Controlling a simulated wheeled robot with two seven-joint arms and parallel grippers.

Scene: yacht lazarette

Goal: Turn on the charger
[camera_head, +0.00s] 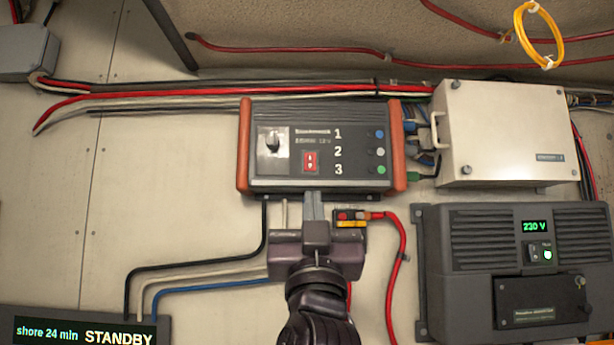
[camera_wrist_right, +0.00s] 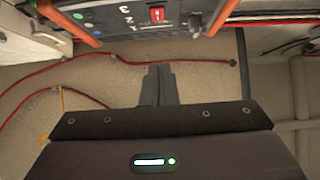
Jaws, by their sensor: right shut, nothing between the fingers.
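The charger (camera_head: 322,172) is a dark grey box with orange end caps, fixed to the wall in the middle of the head view. It carries a red rocker switch (camera_head: 310,161), a rotary knob (camera_head: 272,142), the numbers 1, 2, 3 and a column of round lamps, the lowest one green. The switch also shows at the top of the right wrist view (camera_wrist_right: 157,15). My right gripper (camera_head: 315,199) is shut and empty, with its fingertips just below the charger's lower edge; I cannot tell whether they touch it. My left gripper is not in view.
A white box (camera_head: 505,130) and a grey unit reading 230 V (camera_head: 520,265) stand to the right. A display (camera_head: 85,332) reads "shore 24 min STANDBY" at lower left. Red, black and blue cables run around the charger. Bare wall (camera_head: 160,190) lies to the left.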

